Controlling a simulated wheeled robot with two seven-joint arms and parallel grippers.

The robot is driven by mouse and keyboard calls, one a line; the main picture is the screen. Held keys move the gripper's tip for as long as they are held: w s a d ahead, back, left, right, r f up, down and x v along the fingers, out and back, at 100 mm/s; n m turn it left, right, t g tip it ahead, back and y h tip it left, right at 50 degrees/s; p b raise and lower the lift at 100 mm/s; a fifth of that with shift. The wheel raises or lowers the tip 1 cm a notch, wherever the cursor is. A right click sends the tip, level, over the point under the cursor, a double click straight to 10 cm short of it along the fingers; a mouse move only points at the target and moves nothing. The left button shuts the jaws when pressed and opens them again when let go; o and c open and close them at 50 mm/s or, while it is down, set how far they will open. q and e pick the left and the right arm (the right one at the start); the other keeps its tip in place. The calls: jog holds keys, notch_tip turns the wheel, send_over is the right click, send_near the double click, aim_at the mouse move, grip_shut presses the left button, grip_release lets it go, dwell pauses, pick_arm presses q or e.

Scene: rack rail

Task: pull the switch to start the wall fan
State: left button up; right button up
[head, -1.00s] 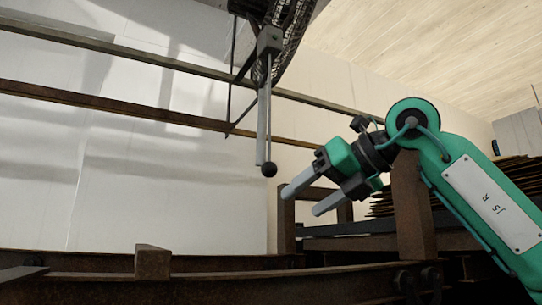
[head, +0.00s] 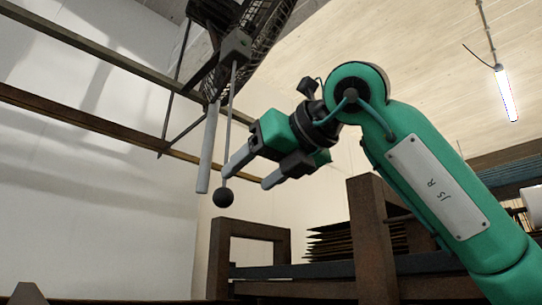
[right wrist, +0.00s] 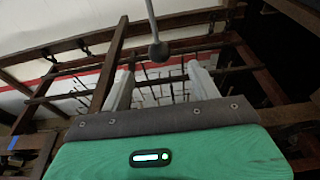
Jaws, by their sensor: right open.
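The wall fan (head: 275,32) hangs at the top of the head view, its dark wire cage partly cut off. A thin pull rod (head: 231,95) drops from a grey box (head: 236,46) and ends in a dark ball (head: 223,197). My right gripper (head: 248,178) is open and empty. In the head view its near fingertip shows right next to the rod, just above the ball; contact cannot be told. In the right wrist view the ball (right wrist: 158,51) hangs beyond the fingertips, roughly midway between the two fingers (right wrist: 160,72). My left gripper is out of view.
A grey tube (head: 209,150) hangs left of the rod. Long rails (head: 80,118) run along the white wall. A brown rack frame (head: 370,235) with stacked sheets (head: 345,242) stands below and right of my gripper. A lit lamp (head: 506,93) hangs at upper right.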

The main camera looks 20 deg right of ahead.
aim_at(230, 192)
jog(key=x, duration=0.7)
jog(key=shift+w+a+f, duration=0.1)
jog(key=shift+w+a, duration=0.05)
jog(key=shift+w, duration=0.15)
jog(key=shift+w+a+f, duration=0.2)
jog(key=shift+w+a, duration=0.05)
jog(key=shift+w, duration=0.4)
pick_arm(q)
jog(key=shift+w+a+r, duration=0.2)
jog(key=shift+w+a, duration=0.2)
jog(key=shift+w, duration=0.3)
pick_arm(e)
jog(key=shift+s+d, duration=0.1)
jog(key=c, duration=1.1)
jog(key=shift+o, duration=0.2)
